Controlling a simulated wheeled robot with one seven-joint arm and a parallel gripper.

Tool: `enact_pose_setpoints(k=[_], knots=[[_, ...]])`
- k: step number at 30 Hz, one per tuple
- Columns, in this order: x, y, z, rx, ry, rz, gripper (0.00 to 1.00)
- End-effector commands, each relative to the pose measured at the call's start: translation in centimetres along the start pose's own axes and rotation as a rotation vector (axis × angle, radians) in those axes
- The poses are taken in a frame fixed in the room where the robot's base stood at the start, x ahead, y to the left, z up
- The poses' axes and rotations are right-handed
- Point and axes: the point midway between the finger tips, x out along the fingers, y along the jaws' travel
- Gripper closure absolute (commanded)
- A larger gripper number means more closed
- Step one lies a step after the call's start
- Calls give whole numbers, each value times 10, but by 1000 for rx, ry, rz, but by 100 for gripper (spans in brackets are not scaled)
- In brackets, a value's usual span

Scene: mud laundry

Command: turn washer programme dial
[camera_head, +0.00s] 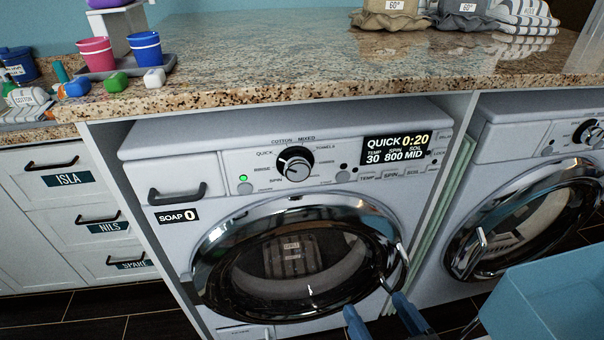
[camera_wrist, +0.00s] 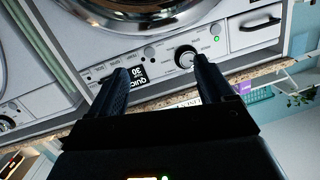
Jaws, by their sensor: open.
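The washer (camera_head: 225,145) is white and stands under the counter on the left. Its programme dial (camera_head: 295,165) is a round dark knob with a silver face, ringed by labels such as QUICK, COTTON and MIXED. The display (camera_head: 396,148) reads QUICK 0:20, TEMP 30, SPIN 800, SOIL MID. My gripper (camera_head: 370,300) is open and empty, low in front of the door's right side, below and right of the dial. In the wrist view the picture is upside down. The dial (camera_wrist: 186,57) shows beside one finger of my gripper (camera_wrist: 160,66), apparently beyond the fingertips.
The washer door (camera_head: 300,260) is closed, with something striped or boxed behind its glass. A green light glows left of the dial. A second washer (camera_head: 530,150) stands to the right, with a blue bin (camera_head: 550,300) in front. The granite counter (camera_head: 300,75) overhangs the washer.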

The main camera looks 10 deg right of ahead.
Motion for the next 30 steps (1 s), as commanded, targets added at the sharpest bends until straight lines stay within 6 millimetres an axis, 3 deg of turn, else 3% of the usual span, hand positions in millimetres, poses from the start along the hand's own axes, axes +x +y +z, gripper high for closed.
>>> enact_pose_setpoints(k=[1,6,12,18,23,30], knots=[[23,-7,-9,13,22,-3,19],[85,-29,-39,71,75,7,19],[140,-55,-80,144,136,26,19],[162,-68,-102,186,166,39,19],[174,-69,-107,191,170,41,19],[209,-67,-114,190,169,41,19]])
